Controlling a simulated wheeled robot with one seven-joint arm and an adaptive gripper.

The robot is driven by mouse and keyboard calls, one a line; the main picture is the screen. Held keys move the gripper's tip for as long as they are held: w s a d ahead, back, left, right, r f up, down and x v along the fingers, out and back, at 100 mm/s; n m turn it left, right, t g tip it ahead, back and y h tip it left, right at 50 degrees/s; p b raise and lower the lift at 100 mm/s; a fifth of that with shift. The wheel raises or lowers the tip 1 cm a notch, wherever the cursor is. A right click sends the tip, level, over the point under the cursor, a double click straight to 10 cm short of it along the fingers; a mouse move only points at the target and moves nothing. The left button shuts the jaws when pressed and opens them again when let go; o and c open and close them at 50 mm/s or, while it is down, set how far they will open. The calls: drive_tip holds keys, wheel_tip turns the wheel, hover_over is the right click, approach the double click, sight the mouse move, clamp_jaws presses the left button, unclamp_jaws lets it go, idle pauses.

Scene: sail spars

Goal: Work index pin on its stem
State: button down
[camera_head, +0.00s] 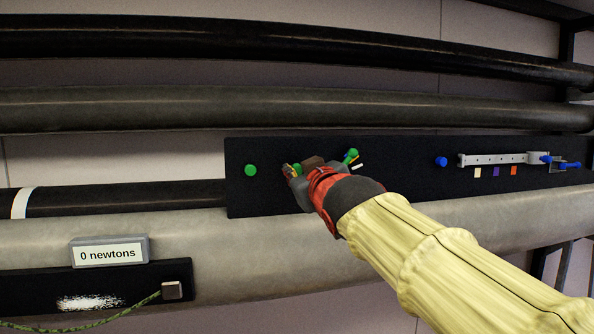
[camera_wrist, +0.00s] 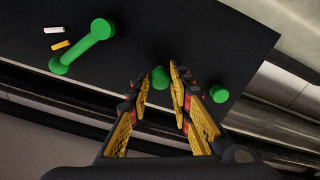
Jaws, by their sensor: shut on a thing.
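My gripper (camera_wrist: 160,76) is shut on a small green knob (camera_wrist: 161,79) on the black panel, one finger on each side of it. In the head view my gripper (camera_head: 292,171) covers most of this knob and a bit of green shows at its fingertips. I cannot tell whether this knob is the index pin, and its stem is hidden. A second green knob (camera_wrist: 219,93) stands apart to the right in the wrist view. It shows left of my gripper in the head view (camera_head: 250,170). A green lever (camera_wrist: 85,48) lies at the upper left of the wrist view.
The black panel (camera_head: 400,187) also carries a blue knob (camera_head: 441,161) and a grey slotted bar (camera_head: 497,159) with blue knobs, above coloured marks. Long dark and grey spars (camera_head: 180,108) run behind. A grey display (camera_head: 109,251) reads 0 newtons, and a green cord (camera_head: 95,325) hangs below.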

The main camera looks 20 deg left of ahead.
drive_tip(key=shift+w+a, duration=0.3)
drive_tip(key=shift+w, duration=0.15)
idle(0.3)
drive_tip(key=c, duration=1.5)
unclamp_jaws()
drive_tip(key=shift+c, duration=0.2)
drive_tip(key=v, duration=1.2)
wheel_tip(320, 180, down, 13)
drive_tip(key=d+m+g+h, duration=0.1)
drive_tip(key=d+g+h, duration=0.2)
drive_tip(key=s+d+f+m+g+h+b, duration=0.2)
drive_tip(key=s+d+f+b, duration=0.6)
drive_tip(key=f, duration=1.1)
drive_tip(key=s+d+f+m+g+h+b, duration=0.2)
drive_tip(key=s+d+f+b, duration=0.6)
drive_tip(key=f, duration=1.2)
drive_tip(key=s+d+f+m+g+h+b, duration=0.2)
drive_tip(key=s+d+f+m+b, duration=0.3)
drive_tip(key=d+f+b, duration=0.8)
drive_tip(key=s+d+f, duration=0.1)
drive_tip(key=s+f, duration=0.2)
drive_tip(key=f, duration=0.3)
drive_tip(key=shift+f+m+g, duration=0.4)
